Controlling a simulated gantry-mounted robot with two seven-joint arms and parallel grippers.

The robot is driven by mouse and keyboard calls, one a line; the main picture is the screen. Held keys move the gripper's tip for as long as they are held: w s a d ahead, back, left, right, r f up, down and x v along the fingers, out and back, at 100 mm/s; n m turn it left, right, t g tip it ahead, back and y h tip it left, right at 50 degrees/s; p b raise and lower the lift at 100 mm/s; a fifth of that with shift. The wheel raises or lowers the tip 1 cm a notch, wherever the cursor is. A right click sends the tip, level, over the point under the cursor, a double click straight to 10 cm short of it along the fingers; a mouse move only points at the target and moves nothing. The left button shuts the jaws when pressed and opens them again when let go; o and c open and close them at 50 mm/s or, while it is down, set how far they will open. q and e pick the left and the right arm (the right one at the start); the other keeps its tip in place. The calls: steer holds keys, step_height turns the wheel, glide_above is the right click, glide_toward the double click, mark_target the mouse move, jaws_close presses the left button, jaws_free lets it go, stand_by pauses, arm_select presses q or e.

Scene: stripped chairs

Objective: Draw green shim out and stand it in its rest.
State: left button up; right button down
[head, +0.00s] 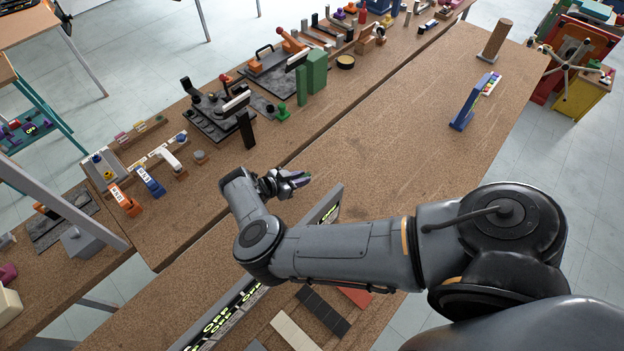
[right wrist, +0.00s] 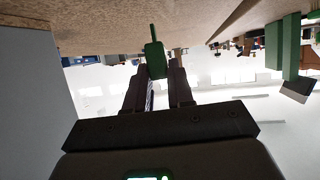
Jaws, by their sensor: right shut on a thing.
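My right gripper (head: 296,180) is over the near bench, close to the edge facing the far bench. In the right wrist view my right gripper (right wrist: 158,82) is shut on the green shim (right wrist: 155,58), whose narrow end sticks out past the fingertips. In the head view the shim is mostly hidden by the fingers. Whether it touches anything beyond the gripper is not clear. I cannot tell which fixture is its rest. My left gripper is not in view.
On the far bench stand a green block (head: 317,72), a green knob (head: 283,113) and a black upright (head: 246,130). A blue stand (head: 466,108) and a brown cylinder (head: 495,40) are on the near bench. The bench between them and my gripper is clear.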

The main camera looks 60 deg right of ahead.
step_height(320, 180, down, 3)
steer(key=shift+s+f+b, duration=0.1)
steer(key=shift+b, duration=0.75)
steer(key=shift+f, duration=0.15)
steer(key=shift+f+b, duration=0.3)
steer(key=shift+b, duration=0.1)
steer(key=c, duration=1)
jaws_free()
